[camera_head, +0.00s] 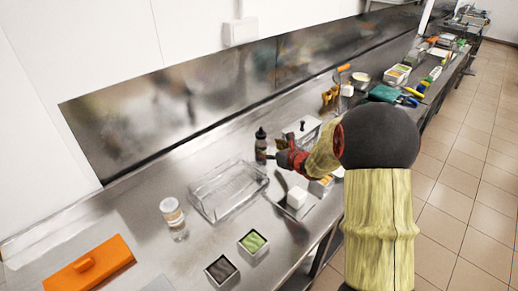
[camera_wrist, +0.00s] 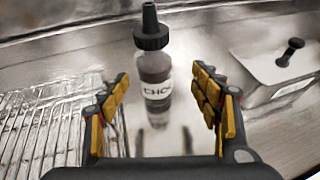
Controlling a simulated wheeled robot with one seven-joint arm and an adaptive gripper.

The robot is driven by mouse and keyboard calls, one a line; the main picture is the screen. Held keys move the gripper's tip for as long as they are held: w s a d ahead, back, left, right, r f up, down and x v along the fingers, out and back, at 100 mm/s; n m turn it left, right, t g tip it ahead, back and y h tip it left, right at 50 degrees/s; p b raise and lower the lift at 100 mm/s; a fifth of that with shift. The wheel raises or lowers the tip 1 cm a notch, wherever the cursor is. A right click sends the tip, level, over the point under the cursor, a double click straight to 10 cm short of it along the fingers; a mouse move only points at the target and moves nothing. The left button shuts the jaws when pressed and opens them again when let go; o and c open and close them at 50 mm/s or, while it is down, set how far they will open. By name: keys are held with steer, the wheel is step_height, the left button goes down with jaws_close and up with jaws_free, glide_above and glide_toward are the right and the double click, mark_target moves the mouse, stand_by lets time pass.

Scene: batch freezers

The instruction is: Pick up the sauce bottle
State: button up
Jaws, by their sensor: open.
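The sauce bottle (camera_wrist: 155,75) is dark with a black nozzle cap and a white label. It stands upright on the steel counter and shows between my gripper's fingers in the wrist view. My gripper (camera_wrist: 165,105) is open, with one yellow-padded finger to each side of the bottle in the picture. I cannot tell whether either finger touches it. In the head view the bottle (camera_head: 261,146) stands near the back wall, just left of my gripper (camera_head: 277,158). Its lower part is partly hidden there.
A wire rack tray (camera_head: 228,190) lies left of the bottle; its grid also shows in the wrist view (camera_wrist: 45,125). A metal lidded container (camera_wrist: 280,75) is to the right. A glass jar (camera_head: 173,215), an orange lid (camera_head: 88,265) and small square tubs (camera_head: 252,242) stand farther left and front.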

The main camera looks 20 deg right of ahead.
mark_target(264, 148)
steer(key=x, duration=0.2)
steer(key=b+x, duration=0.1)
steer(key=x, duration=0.1)
steer(key=a+x, duration=0.1)
steer(key=shift+w+f+b, duration=0.1)
steer(key=shift+w+b, duration=0.2)
steer(key=shift+w, duration=0.05)
steer(key=shift+c, duration=1.3)
steer(key=c, duration=1)
